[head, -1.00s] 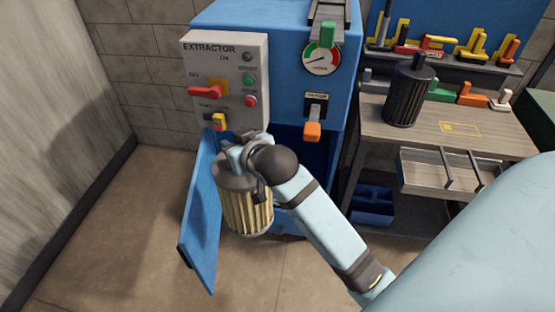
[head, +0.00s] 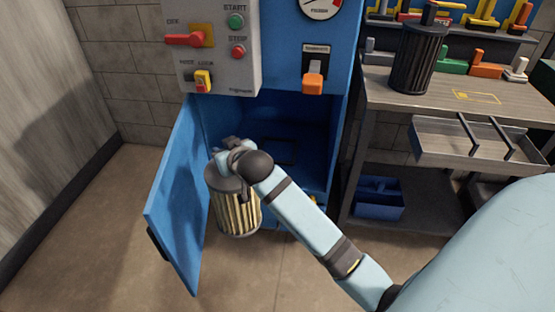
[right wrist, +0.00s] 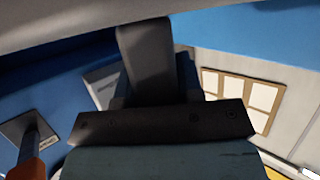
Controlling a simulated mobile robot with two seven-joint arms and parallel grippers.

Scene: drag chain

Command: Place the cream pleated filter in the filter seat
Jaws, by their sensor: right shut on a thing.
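The cream pleated filter (head: 236,212) hangs upright below my right gripper (head: 230,157), with a dark cap on top. My right gripper is shut on the filter at its top; the exact contact is hard to make out. They are in front of the open cabinet of the blue extractor (head: 325,120). A dark outlined square on the cabinet floor (head: 281,151), partly in shadow, looks like the filter seat. In the right wrist view a dark bar and post (right wrist: 150,65) fill the middle, and the filter's pleats cannot be made out. My left gripper is out of view.
The blue cabinet door (head: 180,205) stands open left of the filter, close to it. A dark filter (head: 413,60) stands on the workbench (head: 385,92) at right. An open drawer (head: 470,140) juts from the bench. A blue bin (head: 378,198) sits below.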

